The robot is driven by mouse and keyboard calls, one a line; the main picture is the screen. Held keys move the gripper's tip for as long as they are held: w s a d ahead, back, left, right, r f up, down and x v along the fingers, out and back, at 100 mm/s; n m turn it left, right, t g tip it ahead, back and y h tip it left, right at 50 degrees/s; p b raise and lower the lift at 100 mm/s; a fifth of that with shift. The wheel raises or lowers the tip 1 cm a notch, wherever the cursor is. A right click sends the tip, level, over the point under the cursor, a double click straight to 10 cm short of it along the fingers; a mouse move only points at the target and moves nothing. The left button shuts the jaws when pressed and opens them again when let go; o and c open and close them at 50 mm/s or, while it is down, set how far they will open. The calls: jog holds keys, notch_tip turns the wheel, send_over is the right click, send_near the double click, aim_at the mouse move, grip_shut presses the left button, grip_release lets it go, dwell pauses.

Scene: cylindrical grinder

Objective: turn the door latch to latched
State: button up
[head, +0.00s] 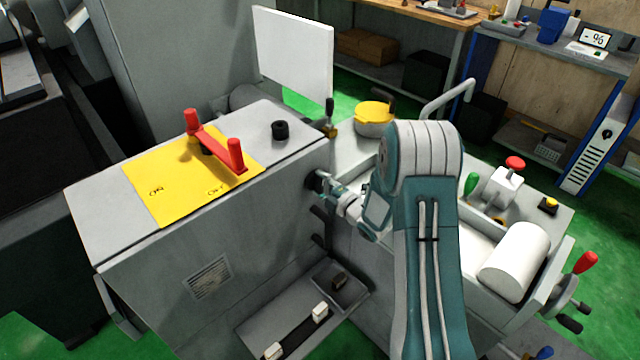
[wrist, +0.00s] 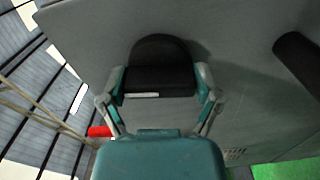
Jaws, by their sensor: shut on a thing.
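The door latch (head: 313,181) is a black knob on the side face of the grey cabinet, mostly hidden behind my gripper in the head view. In the wrist view the black latch (wrist: 160,52) has a rounded top and a flat front with a small pale mark. My gripper (head: 325,184) reaches it from the right. In the wrist view my gripper (wrist: 160,88) has one finger on each side of the latch and is shut on it. I cannot tell the latch's exact angle.
Another black handle (wrist: 298,62) stands out from the same face. On the cabinet top are a yellow plate (head: 160,196) with a red-ended handle (head: 234,155) and a black knob (head: 281,130). A white panel (head: 292,55) rises behind. The grinder's white cylinder (head: 515,262) is at right.

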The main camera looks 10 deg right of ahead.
jog(key=shift+s+a+f+n, duration=0.1)
jog(key=shift+f+n, duration=0.1)
jog(key=shift+n, duration=0.4)
jog(key=shift+f+n, duration=0.1)
jog(key=shift+n, duration=0.2)
jog(key=o, duration=0.9)
jog(key=shift+a, duration=0.1)
jog(key=v, duration=1.2)
